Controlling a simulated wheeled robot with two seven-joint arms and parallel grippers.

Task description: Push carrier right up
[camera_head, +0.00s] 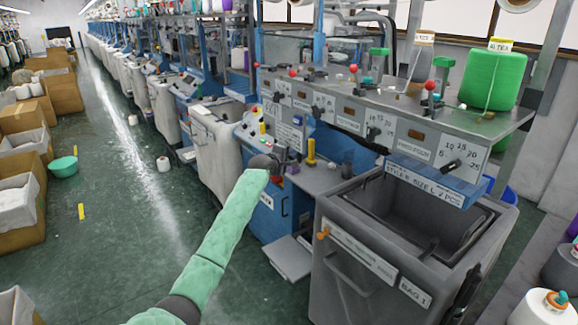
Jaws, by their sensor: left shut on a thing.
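My left arm, in a light green quilted sleeve, reaches up from the bottom of the head view. Its dark gripper (274,161) is at the blue knitting machine (266,218), beside the control panel. The gripper is shut on a small dark part there; its shape is mostly hidden by the fingers. I cannot make out which part is the carrier. My right gripper is out of view.
A grey bin marked BAG 1 (345,287) stands at the front right. A metal shelf with labels and red knobs (390,105) runs above it. A green yarn cone (492,80) is on the shelf.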

